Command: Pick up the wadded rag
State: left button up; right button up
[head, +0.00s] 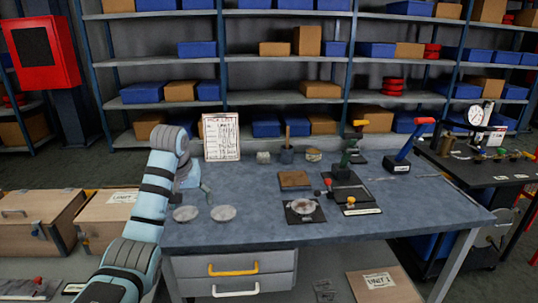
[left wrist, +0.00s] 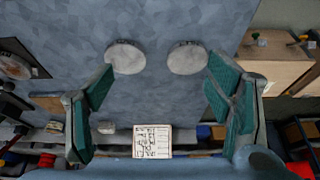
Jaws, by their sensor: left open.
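A small pale, lumpy thing (head: 263,157), which looks like the wadded rag, lies at the back of the blue-grey workbench (head: 255,190), right of the clipboard. It also shows in the left wrist view (left wrist: 107,127), between my fingers and nearer the left one. My left gripper (head: 198,187) is over the left part of the bench, apart from the lump. In the left wrist view my gripper (left wrist: 160,85) is wide open, with nothing between its pads. My right gripper is not in view.
Two pale round discs (head: 185,213) (head: 223,213) lie near the bench's left front. A clipboard (head: 221,136) stands at the back left. A dark pot (head: 286,154) and a small can (head: 313,155) stand right of the lump. A brown block (head: 294,180) and tools lie further right.

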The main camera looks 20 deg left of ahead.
aim_at(262, 157)
jog(key=i, duration=1.65)
